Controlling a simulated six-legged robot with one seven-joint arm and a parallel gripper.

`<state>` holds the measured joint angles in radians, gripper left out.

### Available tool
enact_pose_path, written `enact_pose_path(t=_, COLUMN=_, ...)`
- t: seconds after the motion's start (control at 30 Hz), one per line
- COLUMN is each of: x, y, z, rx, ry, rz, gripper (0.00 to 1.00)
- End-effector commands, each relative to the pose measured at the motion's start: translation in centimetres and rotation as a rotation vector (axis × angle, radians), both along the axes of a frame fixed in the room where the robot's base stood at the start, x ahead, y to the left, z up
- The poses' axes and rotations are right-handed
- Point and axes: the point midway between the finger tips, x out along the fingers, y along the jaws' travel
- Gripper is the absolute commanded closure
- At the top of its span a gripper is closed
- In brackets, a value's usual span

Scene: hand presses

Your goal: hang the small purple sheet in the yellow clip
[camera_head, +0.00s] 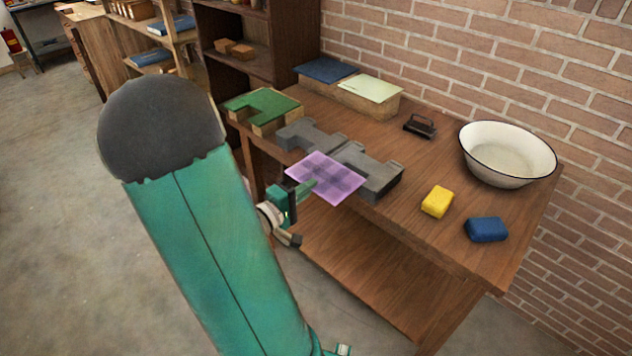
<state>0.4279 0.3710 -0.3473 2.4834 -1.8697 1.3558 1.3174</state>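The small purple sheet (328,180) is flat, thin and slightly see-through. It is held out at the table's front edge, in front of the grey blocks and partly overlapping them in the picture. My gripper (306,188) is at the sheet's left edge, with its fingers closed on that edge. The far finger is partly hidden by the sheet. No thing that is clearly a yellow clip shows; a small yellow block (437,201) lies on the table to the right of the sheet.
On the wooden table (440,243) are grey blocks (372,172), a green-topped stand (262,107), a pale green sheet (370,88) on a block, a black hole-punch-like tool (420,126), a white bowl (507,153) and a blue block (486,229).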

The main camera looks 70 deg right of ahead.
Motion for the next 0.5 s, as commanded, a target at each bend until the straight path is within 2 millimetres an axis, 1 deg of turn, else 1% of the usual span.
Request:
enact_pose_path(t=0.3, x=1.5, y=3.2, z=0.0, rx=0.0, ry=0.0, rz=0.003, gripper=1.0)
enact_pose_path(t=0.5, x=2.1, y=4.9, z=0.0, rx=-0.001, ry=0.0, rz=0.002, gripper=1.0)
